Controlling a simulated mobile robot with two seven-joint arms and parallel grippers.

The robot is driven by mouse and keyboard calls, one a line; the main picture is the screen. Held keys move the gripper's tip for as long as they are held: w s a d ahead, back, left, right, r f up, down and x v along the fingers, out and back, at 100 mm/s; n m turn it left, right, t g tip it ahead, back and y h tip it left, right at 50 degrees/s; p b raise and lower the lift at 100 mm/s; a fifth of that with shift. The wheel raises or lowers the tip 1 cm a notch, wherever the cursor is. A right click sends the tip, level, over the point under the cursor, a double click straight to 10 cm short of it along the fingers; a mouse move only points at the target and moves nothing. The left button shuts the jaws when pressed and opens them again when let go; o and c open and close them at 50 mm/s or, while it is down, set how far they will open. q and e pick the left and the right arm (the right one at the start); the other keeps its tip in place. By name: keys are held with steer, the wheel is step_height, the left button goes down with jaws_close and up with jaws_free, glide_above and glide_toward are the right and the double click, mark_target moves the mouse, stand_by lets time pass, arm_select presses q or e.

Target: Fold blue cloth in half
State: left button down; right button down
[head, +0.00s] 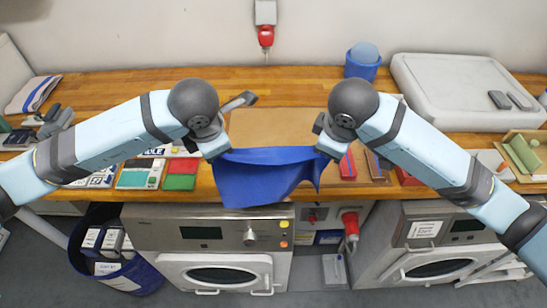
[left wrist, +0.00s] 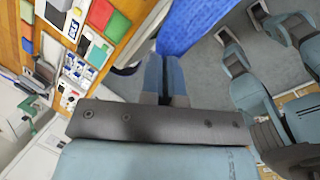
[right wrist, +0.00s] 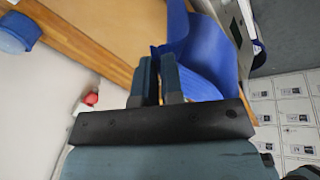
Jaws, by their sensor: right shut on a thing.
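The blue cloth (head: 255,180) is stretched between my two grippers at the front edge of the counter. Its upper edge sags slightly, and its lower part hangs in folds in front of the counter. My left gripper (head: 222,153) is shut on the cloth's upper left corner; the cloth (left wrist: 188,30) runs past its fingertips in the left wrist view. My right gripper (head: 322,150) is shut on the upper right corner; the cloth (right wrist: 205,50) drapes beside its fingers in the right wrist view. The exact pinch points are partly hidden by the fingers.
A brown board (head: 275,125) lies on the wooden counter behind the cloth. Green and red items (head: 180,180) lie to the left, a red item (head: 347,168) to the right. A blue tub (head: 362,65) and a grey-white case (head: 455,90) stand at the back. Machines (head: 210,245) stand below.

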stand_by(0.6)
